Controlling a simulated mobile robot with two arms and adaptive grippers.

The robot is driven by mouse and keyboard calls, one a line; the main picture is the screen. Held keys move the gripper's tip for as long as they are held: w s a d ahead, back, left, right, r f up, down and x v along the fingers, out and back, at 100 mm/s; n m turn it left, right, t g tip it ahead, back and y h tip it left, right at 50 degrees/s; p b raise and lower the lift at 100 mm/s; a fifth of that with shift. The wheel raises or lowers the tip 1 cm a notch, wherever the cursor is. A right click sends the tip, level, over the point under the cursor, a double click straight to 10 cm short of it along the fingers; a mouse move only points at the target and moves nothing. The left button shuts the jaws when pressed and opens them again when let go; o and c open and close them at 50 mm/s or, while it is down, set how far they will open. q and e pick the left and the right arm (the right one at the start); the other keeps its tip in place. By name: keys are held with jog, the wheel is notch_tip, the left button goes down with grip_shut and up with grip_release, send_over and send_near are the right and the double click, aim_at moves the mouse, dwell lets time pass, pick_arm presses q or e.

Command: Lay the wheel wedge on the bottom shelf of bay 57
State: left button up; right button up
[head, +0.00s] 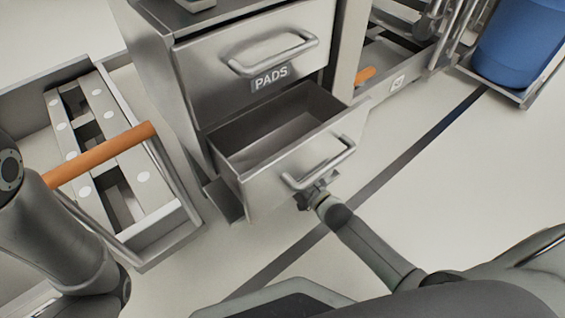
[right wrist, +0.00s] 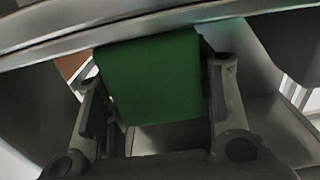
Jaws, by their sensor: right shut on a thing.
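My right gripper (head: 318,193) is low at the front of the open lower drawer (head: 295,140), close under its handle (head: 318,165). In the right wrist view my right gripper (right wrist: 155,85) is shut on a plain green block (right wrist: 155,75), with one finger on each side. The block looks like the wheel wedge, but its full shape does not show. A grey metal bar or edge crosses just beyond the block; I cannot tell whether they touch. The block is hidden in the head view. My left arm shows at the left, its gripper out of view. No bay number 57 is legible.
A grey cabinet has a closed drawer marked PADS (head: 272,78) above the open, empty-looking one. A grey tray (head: 170,240) with an orange bar (head: 100,155) stands left. A blue drum (head: 515,45) stands far right. Pale floor with a dark stripe is clear at right.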

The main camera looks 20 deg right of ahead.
jog(key=shift+f+b, duration=0.35)
jog(key=shift+f, duration=0.15)
jog(key=o, duration=1.4)
jog(key=shift+c, duration=0.2)
jog(key=shift+o, duration=0.6)
jog(key=shift+f, duration=0.1)
jog(key=shift+s, duration=0.1)
jog(key=v, duration=1.1)
jog(key=shift+s+d, duration=0.15)
jog(key=shift+s, duration=0.25)
